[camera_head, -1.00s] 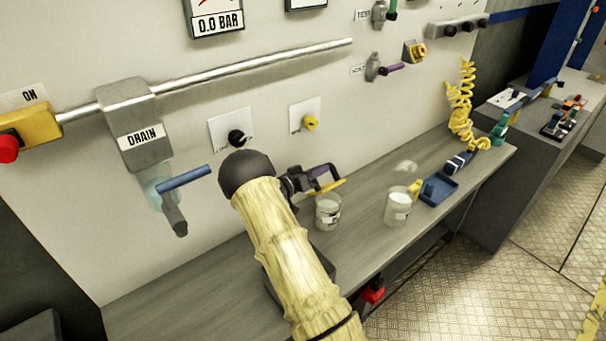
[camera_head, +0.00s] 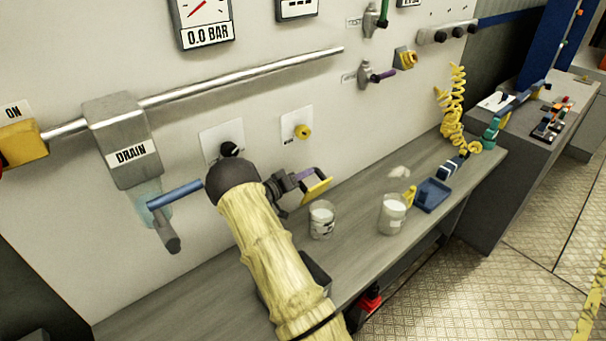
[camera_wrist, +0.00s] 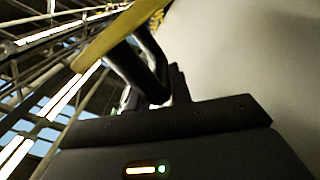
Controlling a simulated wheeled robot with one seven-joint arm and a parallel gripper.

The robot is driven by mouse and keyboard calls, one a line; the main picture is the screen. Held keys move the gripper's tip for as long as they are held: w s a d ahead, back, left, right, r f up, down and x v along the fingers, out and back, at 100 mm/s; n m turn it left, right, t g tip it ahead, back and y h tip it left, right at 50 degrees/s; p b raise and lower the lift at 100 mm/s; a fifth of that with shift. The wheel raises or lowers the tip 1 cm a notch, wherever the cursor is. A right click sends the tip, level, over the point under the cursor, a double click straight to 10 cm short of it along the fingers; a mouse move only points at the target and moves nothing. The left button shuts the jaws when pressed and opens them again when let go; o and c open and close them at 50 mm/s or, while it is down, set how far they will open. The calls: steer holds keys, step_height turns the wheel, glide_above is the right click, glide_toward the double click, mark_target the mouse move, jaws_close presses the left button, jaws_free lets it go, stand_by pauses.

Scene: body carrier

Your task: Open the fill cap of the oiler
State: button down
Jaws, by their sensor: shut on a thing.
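My gripper (camera_head: 314,183) is in front of the wall panel, above the bench and just above a glass beaker in the picture. It is shut on a flat yellow piece (camera_head: 318,190) with a dark purple part beside it. The yellow piece also crosses the top of the wrist view (camera_wrist: 113,38), in front of the dark fingers. I cannot tell what this piece is, or whether it is attached to anything. I cannot pick out an oiler or its fill cap for certain. A grey DRAIN unit (camera_head: 118,118) hangs on the pipe at left, with a clear bowl and a blue-handled lever below.
Two beakers, one near my gripper (camera_head: 321,228) and one farther right (camera_head: 391,222), stand on the grey bench (camera_head: 360,262). A blue tray (camera_head: 433,195) and a coiled yellow hose (camera_head: 452,110) are farther right. A black knob (camera_head: 229,149) and a yellow knob (camera_head: 302,131) are on the wall.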

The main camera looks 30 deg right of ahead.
steer(key=shift+s+f, duration=0.2)
steer(key=shift+s, duration=0.05)
steer(key=c, duration=1.3)
jaws_free()
steer(key=shift+a, duration=0.15)
steer(key=shift+r, duration=0.15)
step_height(320, 180, up, 10)
steer(key=shift+f+b, duration=0.1)
steer(key=shift+b, duration=0.7)
steer(key=shift+f, duration=0.1)
